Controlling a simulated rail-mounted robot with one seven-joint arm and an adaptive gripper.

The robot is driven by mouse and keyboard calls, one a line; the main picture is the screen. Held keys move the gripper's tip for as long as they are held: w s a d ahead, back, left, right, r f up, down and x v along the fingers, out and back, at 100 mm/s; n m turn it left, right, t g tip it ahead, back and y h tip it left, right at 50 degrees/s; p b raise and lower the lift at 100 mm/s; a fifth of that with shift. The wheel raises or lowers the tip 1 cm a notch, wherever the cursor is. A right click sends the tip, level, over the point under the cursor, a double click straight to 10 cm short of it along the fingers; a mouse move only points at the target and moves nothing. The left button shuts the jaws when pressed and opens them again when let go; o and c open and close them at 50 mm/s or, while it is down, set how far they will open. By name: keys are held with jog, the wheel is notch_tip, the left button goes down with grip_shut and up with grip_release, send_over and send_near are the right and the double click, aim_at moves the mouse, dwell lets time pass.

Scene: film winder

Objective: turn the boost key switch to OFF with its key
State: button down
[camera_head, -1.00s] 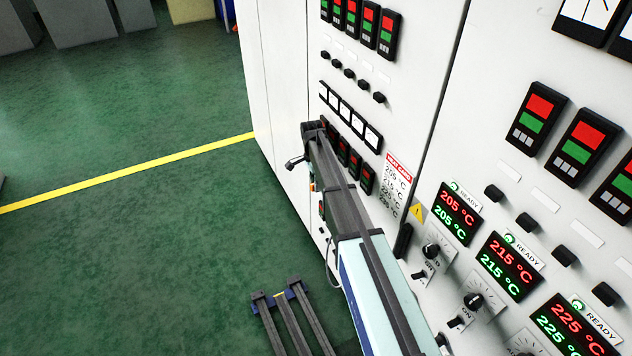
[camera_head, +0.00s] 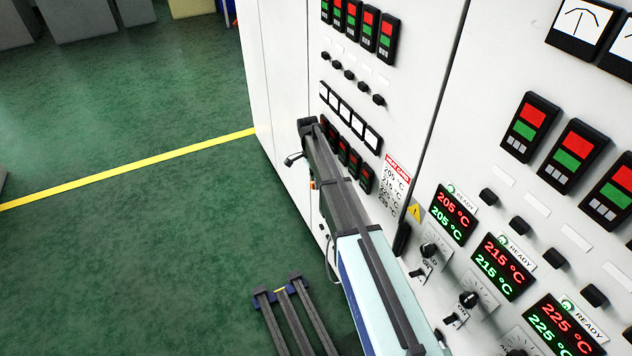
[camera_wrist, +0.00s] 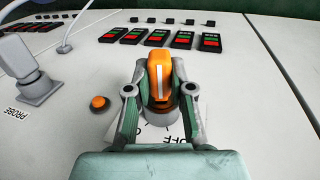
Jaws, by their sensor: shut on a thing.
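In the wrist view the orange key (camera_wrist: 161,72) with a white line on its top sits in the grey round key switch (camera_wrist: 160,112). The white line points roughly to the top of the picture. My gripper (camera_wrist: 160,94) is shut on the key, one finger on each side. Below the switch a white label (camera_wrist: 150,135) shows; OFF can be read on it, a little right of its middle. The rest of its lettering is partly hidden by my gripper. In the head view my arm hides the key and most of the gripper.
In the wrist view an orange button (camera_wrist: 99,102) and a grey probe fitting (camera_wrist: 33,72) with a cable are left of the switch. Several red-green displays (camera_wrist: 158,37) line the panel beyond. Open green floor (camera_head: 120,120) lies left of the cabinet.

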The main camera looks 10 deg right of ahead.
jog(key=shift+w+g+h+p, duration=0.2)
jog(key=shift+g+h+p, duration=0.1)
jog(key=shift+g+p, duration=0.9)
jog(key=shift+f+g+p, duration=0.1)
jog(key=shift+g+p, duration=0.3)
jog(key=shift+p, duration=0.35)
jog(key=c, duration=0.9)
grip_release()
jog(key=shift+c, duration=0.2)
jog(key=v, duration=1.2)
jog(key=shift+a, duration=0.15)
